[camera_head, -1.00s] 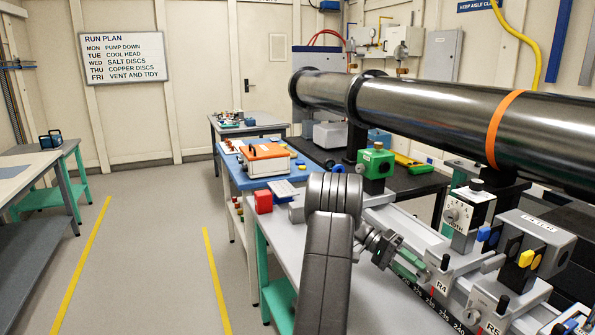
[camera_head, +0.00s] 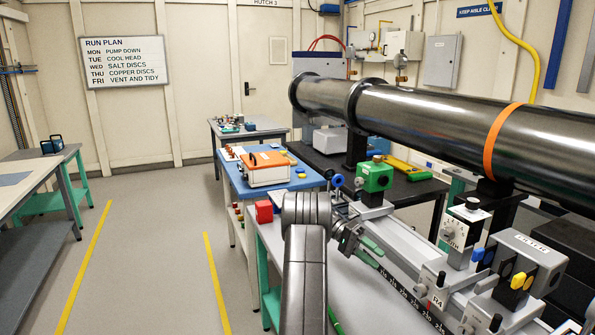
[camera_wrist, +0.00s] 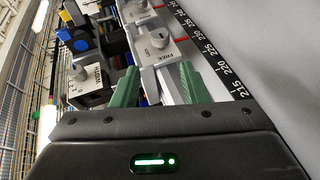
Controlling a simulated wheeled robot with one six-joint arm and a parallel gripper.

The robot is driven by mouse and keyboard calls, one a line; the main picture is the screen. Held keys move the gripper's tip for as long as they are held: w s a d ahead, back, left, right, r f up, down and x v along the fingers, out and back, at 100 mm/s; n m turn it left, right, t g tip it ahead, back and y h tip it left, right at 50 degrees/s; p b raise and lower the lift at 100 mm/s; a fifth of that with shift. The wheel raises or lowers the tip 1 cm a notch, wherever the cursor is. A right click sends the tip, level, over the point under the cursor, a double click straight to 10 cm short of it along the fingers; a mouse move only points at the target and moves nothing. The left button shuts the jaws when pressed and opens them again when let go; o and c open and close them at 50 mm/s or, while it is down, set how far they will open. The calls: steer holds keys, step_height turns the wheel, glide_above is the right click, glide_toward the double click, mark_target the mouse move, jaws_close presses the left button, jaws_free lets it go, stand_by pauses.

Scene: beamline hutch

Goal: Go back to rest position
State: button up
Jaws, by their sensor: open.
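My gripper (camera_head: 371,252) is open, with green fingers apart and nothing visible between them. In the head view it hangs at the near left side of the long rail, by the numbered scale (camera_head: 397,290). In the wrist view the two fingers of my gripper (camera_wrist: 160,88) point toward a grey rail carriage with a FREE and LOCK knob (camera_wrist: 155,40). I cannot tell from the wrist view how far the fingers are from that carriage. My arm reaches up from the bottom of the head view and bends toward the rail.
The carriage marked R4 (camera_head: 436,290) and a dial box (camera_head: 462,228) stand on the rail, right of my gripper. A green block unit (camera_head: 375,178) stands behind it. The large dark pipe (camera_head: 420,108) runs overhead. A red block (camera_head: 264,211) sits left. The floor aisle (camera_head: 150,260) is clear.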

mark_target(418, 287)
steer(key=b+x, duration=0.5)
steer(key=x, duration=0.9)
steer(key=shift+s+r, duration=0.15)
steer(key=shift+s, duration=0.05)
steer(key=shift+w+r+t+y, duration=0.2)
steer(key=shift+t+y, duration=0.1)
steer(key=shift+t, duration=0.1)
steer(key=t+y, duration=0.1)
steer(key=t, duration=0.1)
steer(key=m+t+y, duration=0.1)
steer(key=t, duration=0.1)
steer(key=s+m+t+y+b, duration=0.1)
steer(key=t, duration=0.1)
steer(key=shift+d+r+y, duration=0.1)
steer(key=shift+r+y, duration=0.2)
steer(key=shift+r, duration=0.05)
steer(key=shift+s+m+t+y+b, duration=0.15)
steer(key=shift+m+t+y+b, duration=0.4)
steer(key=shift+t, duration=1.05)
